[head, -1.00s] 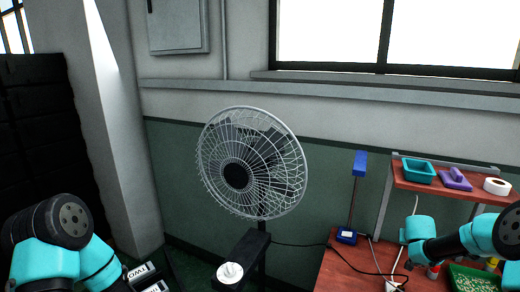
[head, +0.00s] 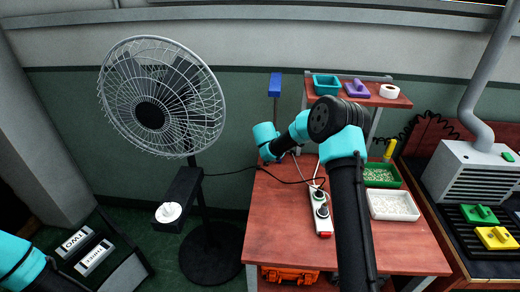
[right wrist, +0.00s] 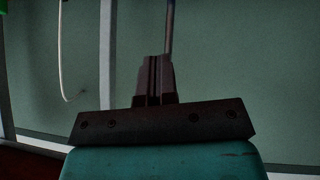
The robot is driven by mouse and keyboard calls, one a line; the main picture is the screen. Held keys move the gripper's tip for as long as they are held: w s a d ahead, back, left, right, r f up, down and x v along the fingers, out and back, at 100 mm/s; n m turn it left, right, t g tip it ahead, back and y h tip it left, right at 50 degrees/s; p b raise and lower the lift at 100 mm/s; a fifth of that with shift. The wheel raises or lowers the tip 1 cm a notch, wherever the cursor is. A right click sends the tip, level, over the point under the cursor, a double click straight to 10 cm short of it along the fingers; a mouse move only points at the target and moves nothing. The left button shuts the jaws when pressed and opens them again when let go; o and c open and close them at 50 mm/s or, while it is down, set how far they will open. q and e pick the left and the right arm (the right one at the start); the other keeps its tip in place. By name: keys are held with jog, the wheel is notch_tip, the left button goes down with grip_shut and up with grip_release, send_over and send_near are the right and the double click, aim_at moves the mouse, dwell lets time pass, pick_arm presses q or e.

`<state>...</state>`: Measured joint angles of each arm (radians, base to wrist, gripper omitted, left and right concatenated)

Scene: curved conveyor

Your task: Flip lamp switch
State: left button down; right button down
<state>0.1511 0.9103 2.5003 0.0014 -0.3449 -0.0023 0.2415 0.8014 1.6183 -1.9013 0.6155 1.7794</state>
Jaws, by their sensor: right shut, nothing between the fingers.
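The lamp (head: 275,85) has a blue head on a thin upright stem at the back left of the red-brown table in the head view. Its lower part and base are hidden behind my right arm, so I cannot see the switch. My right gripper (right wrist: 153,62) is shut and empty in the right wrist view, with a thin dark stem just beyond its tips, seemingly the lamp's; I cannot tell if they touch. In the head view my right wrist hides the gripper. Only a piece of my left arm shows at the lower left, not its gripper.
A power strip (head: 320,212) with cables lies on the table (head: 275,235). Green (head: 398,181) and white (head: 393,205) trays are at right. A shelf (head: 370,97) holds a teal bin, purple tool and tape roll. A fan (head: 165,95) stands left; a grey machine (head: 470,175) stands right.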

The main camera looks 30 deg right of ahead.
jog(key=shift+w+f, duration=0.1)
dwell(0.3)
jog(key=x, duration=0.4)
jog(key=s+f+x, duration=0.1)
jog(key=x, duration=0.6)
jog(key=shift+f, duration=0.5)
jog(key=shift+d+f, duration=0.1)
jog(key=shift+f, duration=0.4)
